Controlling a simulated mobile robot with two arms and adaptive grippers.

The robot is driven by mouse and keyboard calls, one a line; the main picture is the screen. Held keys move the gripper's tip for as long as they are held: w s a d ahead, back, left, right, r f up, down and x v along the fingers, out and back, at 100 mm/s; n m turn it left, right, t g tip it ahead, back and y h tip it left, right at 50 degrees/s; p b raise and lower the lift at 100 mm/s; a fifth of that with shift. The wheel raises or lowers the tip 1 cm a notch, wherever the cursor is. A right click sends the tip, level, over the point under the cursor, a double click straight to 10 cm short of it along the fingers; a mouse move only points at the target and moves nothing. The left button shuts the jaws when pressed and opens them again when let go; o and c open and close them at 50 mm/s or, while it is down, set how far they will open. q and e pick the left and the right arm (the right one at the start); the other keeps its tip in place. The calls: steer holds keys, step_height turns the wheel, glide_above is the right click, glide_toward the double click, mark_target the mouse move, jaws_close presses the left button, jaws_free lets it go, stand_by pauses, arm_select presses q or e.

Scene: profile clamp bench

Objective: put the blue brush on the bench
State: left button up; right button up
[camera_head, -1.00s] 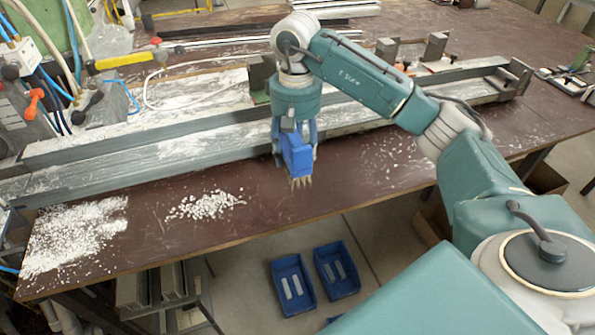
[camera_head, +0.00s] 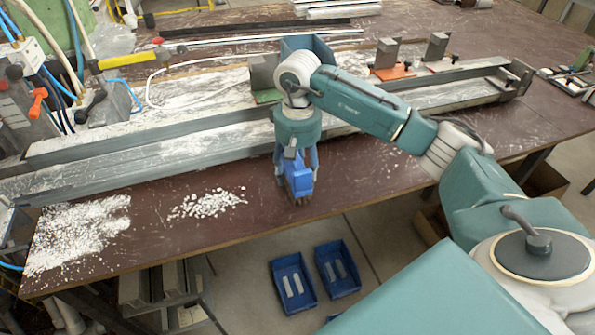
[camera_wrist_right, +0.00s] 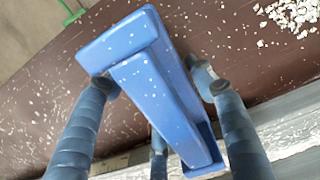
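The blue brush (camera_head: 299,180) is at my right gripper (camera_head: 297,170), low over the front part of the brown bench (camera_head: 255,222). Its tan bristles point down. I cannot tell whether they touch the bench top. In the right wrist view, the brush's blue body (camera_wrist_right: 152,85) lies between the fingers of my right gripper (camera_wrist_right: 153,80). A fingertip sits against each side, so the gripper looks shut on the brush. My left gripper is not in view.
White chips (camera_head: 207,203) and a larger white patch (camera_head: 80,232) lie on the bench to the left. A long grey profile (camera_head: 150,143) runs behind the brush. Blue bins (camera_head: 337,268) stand on the floor below the front edge. Bare bench lies right of the brush.

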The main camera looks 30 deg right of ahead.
steer(key=shift+o, duration=0.9)
steer(key=shift+r+p, duration=0.3)
steer(key=shift+r+b, duration=0.3)
steer(key=shift+r, duration=0.05)
step_height(320, 180, up, 10)
steer(key=shift+b, duration=0.5)
steer(key=shift+r, duration=0.55)
steer(key=shift+s+f, duration=0.1)
